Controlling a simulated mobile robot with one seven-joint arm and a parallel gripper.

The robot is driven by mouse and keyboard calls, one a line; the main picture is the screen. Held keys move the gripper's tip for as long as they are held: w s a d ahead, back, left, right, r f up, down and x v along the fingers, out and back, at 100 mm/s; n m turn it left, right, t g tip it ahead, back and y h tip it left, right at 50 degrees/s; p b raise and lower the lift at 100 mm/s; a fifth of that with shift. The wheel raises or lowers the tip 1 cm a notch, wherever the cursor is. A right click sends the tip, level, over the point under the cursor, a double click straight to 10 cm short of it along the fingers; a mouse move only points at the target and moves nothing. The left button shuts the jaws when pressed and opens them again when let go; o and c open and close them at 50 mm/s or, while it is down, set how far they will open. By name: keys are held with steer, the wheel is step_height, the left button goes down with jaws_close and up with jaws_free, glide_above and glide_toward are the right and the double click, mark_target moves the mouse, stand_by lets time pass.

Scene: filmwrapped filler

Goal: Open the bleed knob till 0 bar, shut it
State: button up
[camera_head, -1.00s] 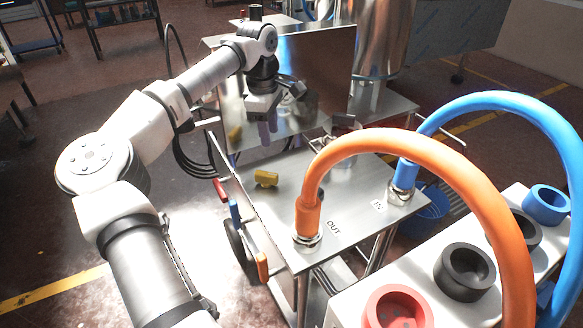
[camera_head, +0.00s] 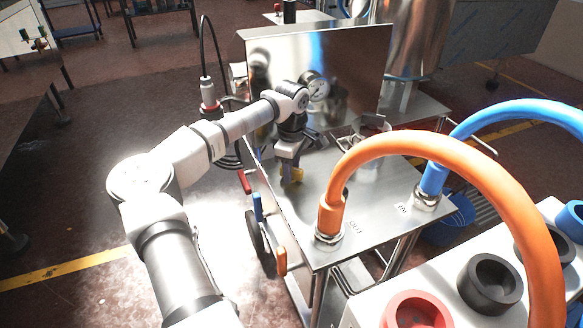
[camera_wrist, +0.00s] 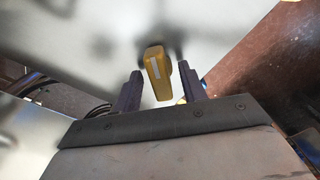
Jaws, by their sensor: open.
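The bleed knob (camera_head: 297,174) is a yellow bar-shaped handle on the steel top of the cart, partly hidden by my gripper in the head view. My gripper (camera_head: 289,163) is over it, pointing down. In the wrist view the yellow knob (camera_wrist: 157,74), with a white mark on it, shows between the two dark fingers of my gripper (camera_wrist: 160,72). The fingers are open, with a gap on each side of the knob.
An orange hose (camera_head: 430,146) and a blue hose (camera_head: 520,108) arch up from the cart top (camera_head: 300,215) on the right. Red and black round sockets stand at the lower right. The upright steel panel (camera_head: 350,60) stands close behind my gripper.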

steer(key=shift+f, duration=0.1)
jaws_close()
steer(key=shift+n, duration=0.4)
steer(key=n, duration=0.3)
steer(key=shift+n, duration=0.3)
steer(key=n, duration=0.4)
steer(key=shift+n, duration=0.3)
steer(key=n, duration=0.4)
steer(key=shift+n, duration=2.3)
